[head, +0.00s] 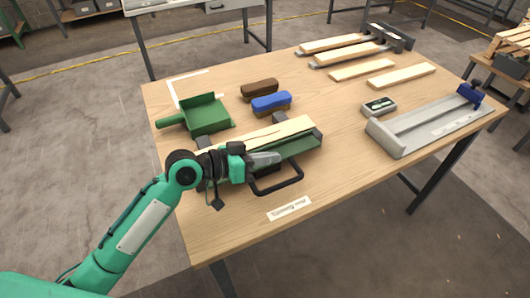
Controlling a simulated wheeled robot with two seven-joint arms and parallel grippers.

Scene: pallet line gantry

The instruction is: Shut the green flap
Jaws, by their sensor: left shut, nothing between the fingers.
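The green flap (299,147) is a long green panel on the front side of a dark-framed fixture, below a pale wooden board (277,131). A black bar handle (283,188) sticks out at the front, near the table's front edge. My left gripper (276,159) is shut and empty, with its grey fingers over the flap in the picture. I cannot tell whether they touch it. My gripper and wrist hide the fixture's left part. How far the flap stands open is hard to tell. My right gripper is not in view.
A green dustpan (208,116), a brown brush (259,89) and a blue brush (271,102) lie behind the fixture. A grey tray-like jig (401,140) and a small grey box (379,107) stand to the right. Loose boards (402,75) lie at the back. The table's front right is clear.

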